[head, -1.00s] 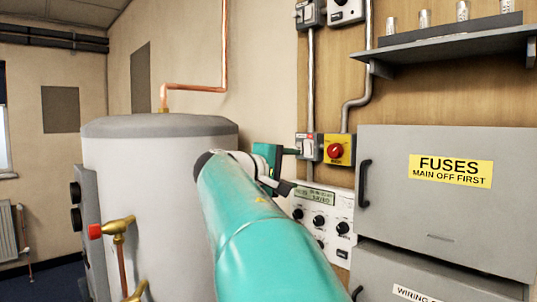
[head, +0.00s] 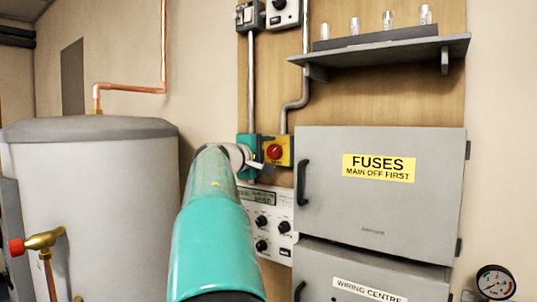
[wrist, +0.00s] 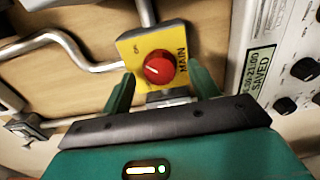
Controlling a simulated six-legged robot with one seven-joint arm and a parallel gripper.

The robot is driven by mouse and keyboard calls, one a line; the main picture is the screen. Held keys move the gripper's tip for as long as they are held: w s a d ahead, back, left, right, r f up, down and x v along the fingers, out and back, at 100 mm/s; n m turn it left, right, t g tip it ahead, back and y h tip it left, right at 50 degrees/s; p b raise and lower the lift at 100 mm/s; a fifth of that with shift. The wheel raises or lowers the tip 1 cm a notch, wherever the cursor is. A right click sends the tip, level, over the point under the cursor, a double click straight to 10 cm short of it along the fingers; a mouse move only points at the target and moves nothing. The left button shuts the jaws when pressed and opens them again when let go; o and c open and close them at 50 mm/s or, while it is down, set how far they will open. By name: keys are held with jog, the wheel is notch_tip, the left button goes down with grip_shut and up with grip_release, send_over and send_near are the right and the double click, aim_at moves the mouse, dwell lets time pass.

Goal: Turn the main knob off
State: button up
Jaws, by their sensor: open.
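The main knob (head: 274,151) is a round red knob on a yellow plate (head: 286,143), fixed to the wooden board. In the wrist view the knob (wrist: 159,67) has a pale pointer line slanting toward the plate's upper left, near small lettering. The word MAIN stands on the right of the plate. My gripper (wrist: 162,88) is open, its two green fingers spread to either side of the knob's lower part in the picture. Nothing is between them in grip, and I cannot tell the remaining depth. In the head view my gripper (head: 250,150) is just left of the knob.
A white control panel (head: 268,222) with black knobs and a display sits below. The grey FUSES box (head: 385,215) with a black handle stands right. A shelf (head: 385,52) holds glass tubes above. Metal conduits run close to the knob. A large tank (head: 90,200) stands left.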

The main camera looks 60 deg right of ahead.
jog(key=shift+s+d, duration=0.1)
jog(key=shift+d, duration=0.2)
jog(key=c, duration=1)
